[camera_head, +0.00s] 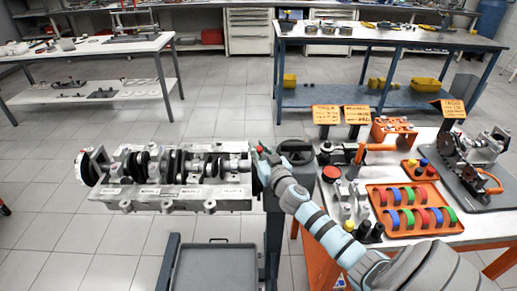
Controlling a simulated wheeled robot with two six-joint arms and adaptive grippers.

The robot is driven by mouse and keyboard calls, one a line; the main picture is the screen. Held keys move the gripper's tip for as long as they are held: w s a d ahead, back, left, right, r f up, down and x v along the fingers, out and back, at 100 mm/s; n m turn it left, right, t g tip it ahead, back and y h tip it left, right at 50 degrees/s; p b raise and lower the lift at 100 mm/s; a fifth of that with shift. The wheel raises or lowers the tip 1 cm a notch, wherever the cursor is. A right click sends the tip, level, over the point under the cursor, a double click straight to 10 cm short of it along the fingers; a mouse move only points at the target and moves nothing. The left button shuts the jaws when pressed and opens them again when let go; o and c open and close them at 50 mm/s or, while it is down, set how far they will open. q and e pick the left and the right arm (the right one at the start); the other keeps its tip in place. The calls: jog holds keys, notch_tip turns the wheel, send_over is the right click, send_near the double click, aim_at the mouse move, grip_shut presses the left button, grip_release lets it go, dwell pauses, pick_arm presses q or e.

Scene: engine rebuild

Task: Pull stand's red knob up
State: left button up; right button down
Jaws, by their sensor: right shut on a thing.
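The engine block (180,200) is held on its side on the stand, with the crankshaft (185,165) and its dark webs showing along its open top. The stand's grey post (273,235) rises at the block's right end. The stand's red knob (259,149) shows as a small red spot at the top of that end. My right gripper (262,155) is at the knob and shut on it; the fingers are small and partly hidden by my arm. My left gripper is out of view.
The workbench (468,232) on the right carries an orange tray (415,207) of coloured bearing shells, a round red button (331,173) and orange signs (326,115). A grey drip tray (205,268) lies below the block. Open floor lies to the left.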

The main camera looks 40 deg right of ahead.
notch_tip(320, 180, up, 3)
jog(key=shift+f+p, duration=0.1)
jog(key=shift+p, duration=0.95)
jog(key=shift+w, duration=0.1)
jog(key=c, duration=1.4)
grip_release()
